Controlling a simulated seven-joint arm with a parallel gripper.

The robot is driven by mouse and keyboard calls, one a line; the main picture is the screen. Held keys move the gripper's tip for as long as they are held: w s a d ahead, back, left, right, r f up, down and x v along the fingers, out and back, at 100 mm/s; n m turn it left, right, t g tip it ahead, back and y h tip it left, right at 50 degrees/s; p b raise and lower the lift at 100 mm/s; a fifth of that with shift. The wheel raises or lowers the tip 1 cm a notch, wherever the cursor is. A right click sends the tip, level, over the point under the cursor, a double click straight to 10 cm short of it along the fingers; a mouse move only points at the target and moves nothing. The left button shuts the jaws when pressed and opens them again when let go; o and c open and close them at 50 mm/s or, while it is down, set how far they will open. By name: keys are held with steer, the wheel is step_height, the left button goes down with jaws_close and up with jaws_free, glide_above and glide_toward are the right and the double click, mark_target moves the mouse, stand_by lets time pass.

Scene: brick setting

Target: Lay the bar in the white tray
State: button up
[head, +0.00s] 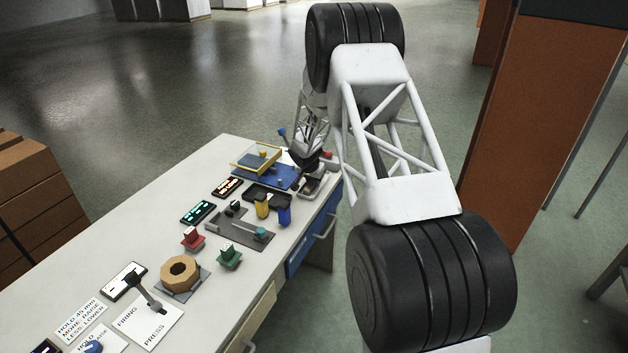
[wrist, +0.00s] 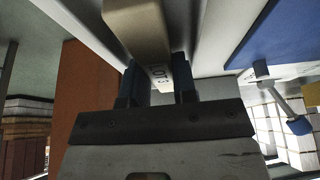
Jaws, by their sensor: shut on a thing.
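My gripper (wrist: 158,88) is shut on a beige bar (wrist: 138,25) with dark printed marks on one face. The bar runs away from the fingers toward the top of the wrist view. Pale wall-like surfaces show on both sides of the bar; I cannot tell whether it touches them. In the head view, my gripper (head: 312,166) is at the far right end of the bench, by a small pale tray (head: 309,195) at the bench edge. My arm and gripper hide much of that area, and the bar cannot be made out there.
A blue board with a yellow frame (head: 255,158) stands left of my gripper. A black tray (head: 262,190), yellow and blue blocks (head: 284,215), a grey lever plate (head: 238,232) and a wooden ring (head: 180,273) are nearer on the bench (head: 120,235). An orange pillar (head: 545,120) stands at right.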

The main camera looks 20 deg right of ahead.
steer(key=shift+f, duration=0.1)
steer(key=o, duration=0.7)
steer(key=shift+v, duration=6.1)
